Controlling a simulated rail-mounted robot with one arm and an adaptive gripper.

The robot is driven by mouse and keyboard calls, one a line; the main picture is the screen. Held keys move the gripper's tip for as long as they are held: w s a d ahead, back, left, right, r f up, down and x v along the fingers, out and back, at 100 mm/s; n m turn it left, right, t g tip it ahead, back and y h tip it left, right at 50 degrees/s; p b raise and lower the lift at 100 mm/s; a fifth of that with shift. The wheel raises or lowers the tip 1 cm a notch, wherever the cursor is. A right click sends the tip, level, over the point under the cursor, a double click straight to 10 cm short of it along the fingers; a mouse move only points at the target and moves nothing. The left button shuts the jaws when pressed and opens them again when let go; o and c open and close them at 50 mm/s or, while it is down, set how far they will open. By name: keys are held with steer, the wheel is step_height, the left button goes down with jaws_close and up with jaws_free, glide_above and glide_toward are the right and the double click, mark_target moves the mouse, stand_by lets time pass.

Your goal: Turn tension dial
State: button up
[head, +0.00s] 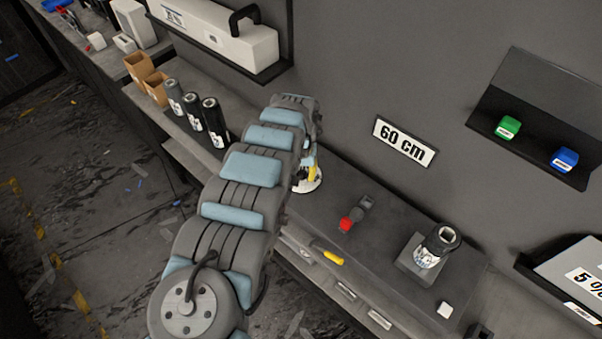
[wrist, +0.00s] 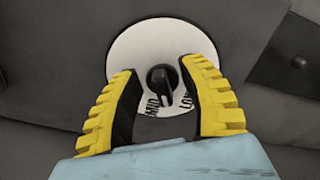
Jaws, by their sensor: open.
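The tension dial is a black knob (wrist: 162,78) on a round white plate (wrist: 150,45). In the wrist view it sits in the upper middle, with the letters "MID" and "LOW" partly visible around it. My gripper (wrist: 165,90) is open, its yellow ribbed fingers on either side of the knob with gaps to both sides. Whether the fingertips reach down to the knob's depth is hard to tell. In the head view the white plate (head: 309,184) shows at the wall end of my arm, with a yellow finger beside it; my arm hides the knob.
A red-tipped grey tool (head: 355,214) lies on the bench right of the plate. Dark bottles (head: 214,122) stand left of my arm. A "60 cm" sign (head: 404,142) is on the wall.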

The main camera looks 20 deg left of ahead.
steer(key=shift+f, duration=0.1)
jaws_close()
steer(key=shift+m, duration=0.3)
steer(key=shift+a+m+p, duration=0.15)
steer(key=shift+m+p, duration=0.25)
steer(key=shift+m, duration=0.9)
steer(key=shift+a+m+p, duration=0.1)
steer(key=shift+m+p, duration=0.25)
steer(key=shift+m, duration=0.95)
jaws_free()
steer(key=shift+w, duration=0.1)
